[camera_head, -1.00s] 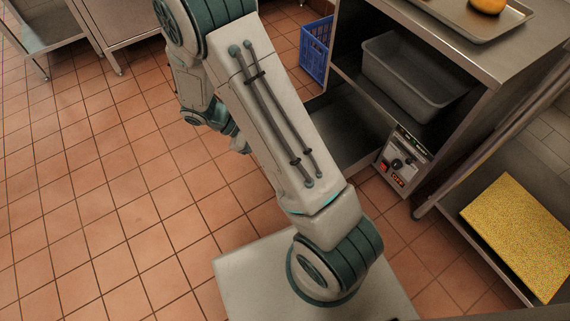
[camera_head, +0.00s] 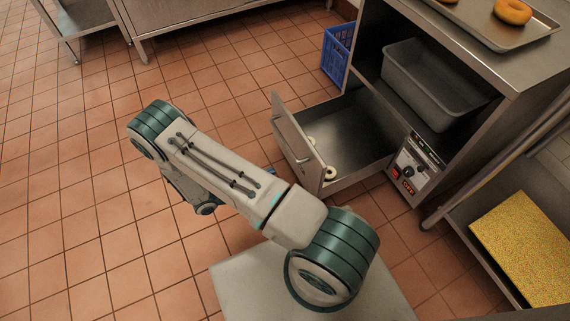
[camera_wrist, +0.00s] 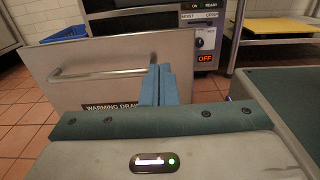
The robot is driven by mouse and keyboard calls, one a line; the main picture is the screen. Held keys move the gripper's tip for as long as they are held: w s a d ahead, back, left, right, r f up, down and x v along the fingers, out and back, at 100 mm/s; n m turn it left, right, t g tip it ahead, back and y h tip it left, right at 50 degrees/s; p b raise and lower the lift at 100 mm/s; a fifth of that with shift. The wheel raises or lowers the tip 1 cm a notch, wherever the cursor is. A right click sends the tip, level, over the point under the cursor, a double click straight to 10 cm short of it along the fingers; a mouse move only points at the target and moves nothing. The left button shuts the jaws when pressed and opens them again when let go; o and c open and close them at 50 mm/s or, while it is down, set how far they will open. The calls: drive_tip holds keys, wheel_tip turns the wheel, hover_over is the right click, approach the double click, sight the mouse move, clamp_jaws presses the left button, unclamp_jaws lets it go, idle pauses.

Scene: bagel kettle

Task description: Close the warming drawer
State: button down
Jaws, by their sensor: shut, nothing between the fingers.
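The fingers stand in front of the panel, near the handle's right end. Whether they touch it I cannot tell.
A control box (camera_head: 415,167) with a dial and OFF label sits right of the drawer. A grey bin (camera_head: 437,85) and a tray (camera_head: 480,22) with bagels are above. A blue crate (camera_head: 338,52) stands behind. Tiled floor (camera_head: 80,210) is clear on the left.

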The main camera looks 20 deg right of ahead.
sight(312, 154)
drive_tip(key=d+b, duration=0.1)
drive_tip(key=d, duration=0.3)
drive_tip(key=d+b, duration=0.1)
drive_tip(key=d, duration=0.3)
drive_tip(key=d+b, duration=0.1)
drive_tip(key=d, duration=0.3)
drive_tip(key=shift+w, duration=0.25)
drive_tip(key=shift+d, duration=0.65)
